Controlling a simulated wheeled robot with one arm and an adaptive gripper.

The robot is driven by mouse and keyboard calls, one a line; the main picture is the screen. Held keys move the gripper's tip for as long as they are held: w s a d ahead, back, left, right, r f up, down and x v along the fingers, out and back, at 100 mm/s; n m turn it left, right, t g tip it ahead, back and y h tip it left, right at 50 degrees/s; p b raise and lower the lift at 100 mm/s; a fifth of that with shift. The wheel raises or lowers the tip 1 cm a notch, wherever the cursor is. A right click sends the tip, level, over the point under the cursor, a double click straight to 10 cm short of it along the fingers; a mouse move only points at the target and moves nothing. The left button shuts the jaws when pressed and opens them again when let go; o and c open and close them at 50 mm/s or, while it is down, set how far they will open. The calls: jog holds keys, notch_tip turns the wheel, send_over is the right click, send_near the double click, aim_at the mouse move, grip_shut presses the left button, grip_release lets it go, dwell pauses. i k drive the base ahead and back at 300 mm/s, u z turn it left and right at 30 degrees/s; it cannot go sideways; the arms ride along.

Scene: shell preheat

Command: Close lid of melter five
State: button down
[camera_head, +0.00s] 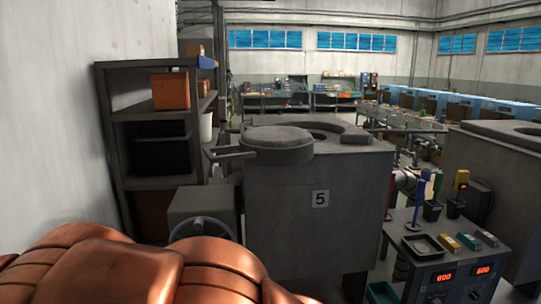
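Melter five (320,230) is a grey box-shaped furnace with a "5" plate on its front, standing in the middle of the view. Its lid (277,138) is a thick round grey disc swung to the left front corner, partly overhanging the side. A bar handle (232,154) sticks out from the lid to the left. The dark round opening (325,135) in the melter's top shows uncovered behind and to the right of the lid. The lid hides part of the opening. My gripper is not in view.
A dark shelf with an orange bin (170,91) stands at the left by the wall. A control table (425,292) with red displays, a small tray and coloured blocks stands at the right front. Another grey melter (490,165) stands behind it. Copper-coloured rounded shapes fill the bottom left.

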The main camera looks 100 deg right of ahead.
aim_at(275, 147)
jog(key=z, duration=1.7)
